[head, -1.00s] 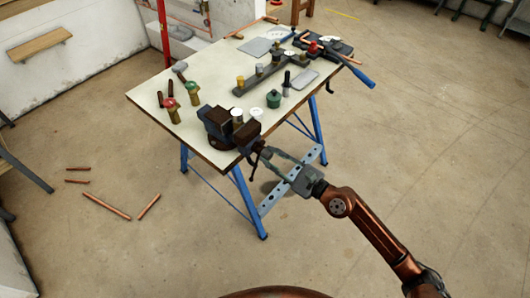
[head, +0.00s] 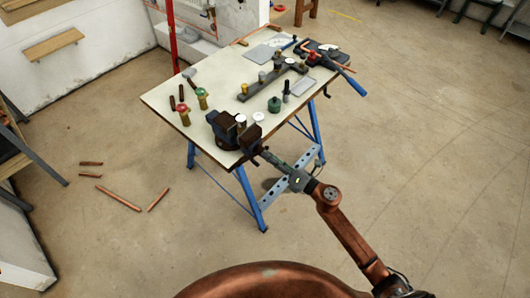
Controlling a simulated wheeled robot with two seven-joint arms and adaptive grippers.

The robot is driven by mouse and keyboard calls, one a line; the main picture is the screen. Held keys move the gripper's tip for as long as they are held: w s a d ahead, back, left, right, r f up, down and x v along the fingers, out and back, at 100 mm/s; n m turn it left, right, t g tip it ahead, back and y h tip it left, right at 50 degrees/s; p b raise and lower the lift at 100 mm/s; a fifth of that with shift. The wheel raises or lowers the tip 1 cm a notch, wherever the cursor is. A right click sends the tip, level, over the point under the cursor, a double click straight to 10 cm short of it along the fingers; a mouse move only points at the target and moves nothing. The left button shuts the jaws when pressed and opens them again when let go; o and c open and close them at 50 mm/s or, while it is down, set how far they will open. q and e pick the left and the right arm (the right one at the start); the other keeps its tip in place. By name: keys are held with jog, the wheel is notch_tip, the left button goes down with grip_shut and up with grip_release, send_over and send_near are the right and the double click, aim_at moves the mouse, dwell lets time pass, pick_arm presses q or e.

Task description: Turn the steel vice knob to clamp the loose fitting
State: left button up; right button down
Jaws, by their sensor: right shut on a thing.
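The dark vice (head: 223,129) is fixed at the near corner of the workbench (head: 185,140). A light-topped fitting (head: 241,120) shows between its jaws; whether the jaws touch it I cannot tell. My right gripper (head: 266,154) reaches in from the lower right. Its fingers are shut on the vice knob (head: 258,150) at the outer end of the vice, and they largely hide it. My left gripper is not in view.
Red-topped (head: 183,109) and green-topped (head: 202,93) valves stand left of the vice. A green pot (head: 274,104) and a dark rail (head: 268,83) with fittings lie behind. Copper pipes (head: 118,198) lie on the floor. The floor to the right is clear.

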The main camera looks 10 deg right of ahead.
pick_arm(q)
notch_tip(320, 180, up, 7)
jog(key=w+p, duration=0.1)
jog(key=p, duration=0.5)
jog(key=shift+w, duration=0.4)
pick_arm(e)
jog(key=m, duration=0.9)
jog(key=shift+d+f, duration=0.15)
jog(key=shift+f, duration=0.2)
